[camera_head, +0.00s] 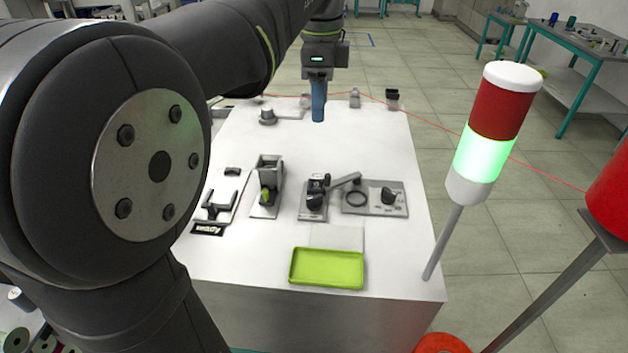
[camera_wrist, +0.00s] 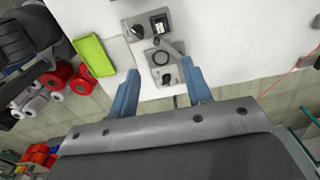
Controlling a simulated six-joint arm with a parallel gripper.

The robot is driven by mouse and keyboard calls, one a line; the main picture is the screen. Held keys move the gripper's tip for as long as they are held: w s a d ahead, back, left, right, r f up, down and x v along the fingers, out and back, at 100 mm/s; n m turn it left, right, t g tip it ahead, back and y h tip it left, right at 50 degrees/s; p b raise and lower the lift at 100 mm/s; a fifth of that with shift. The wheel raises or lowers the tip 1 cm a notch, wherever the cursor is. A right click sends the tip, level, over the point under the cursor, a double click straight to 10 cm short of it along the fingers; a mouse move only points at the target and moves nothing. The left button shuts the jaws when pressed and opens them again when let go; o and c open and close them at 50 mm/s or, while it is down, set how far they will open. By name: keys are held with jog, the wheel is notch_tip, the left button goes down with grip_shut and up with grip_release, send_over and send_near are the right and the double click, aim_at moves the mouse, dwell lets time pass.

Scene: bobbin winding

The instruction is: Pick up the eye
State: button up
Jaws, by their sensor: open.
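I cannot tell for sure which part is the eye. A dark ring (camera_head: 357,199) lies on a grey plate (camera_head: 376,209) at the right of the table fixtures; the ring also shows in the wrist view (camera_wrist: 161,58). Small grey and dark pieces, a grey one (camera_head: 354,98) and a black one (camera_head: 392,99), stand at the table's back edge near a thin red line. My gripper (camera_head: 318,118) hangs above the back of the table, pointing down. In the wrist view its blue fingers (camera_wrist: 160,88) are spread with nothing between them.
A lime tray (camera_head: 327,268) lies at the table's front. Several fixtures, including one with a green part (camera_head: 267,187), stand mid-table. A signal tower (camera_head: 482,140), lit green, rises at right. White table (camera_head: 240,250) is clear at front left. Spools (camera_wrist: 62,76) show at left in the wrist view.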

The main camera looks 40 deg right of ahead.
aim_at(317, 177)
notch_tip(317, 177, down, 17)
jog(key=shift+w+a+f, duration=0.1)
jog(key=shift+w, duration=0.05)
dwell(0.5)
jog(key=shift+c, duration=0.4)
grip_shut()
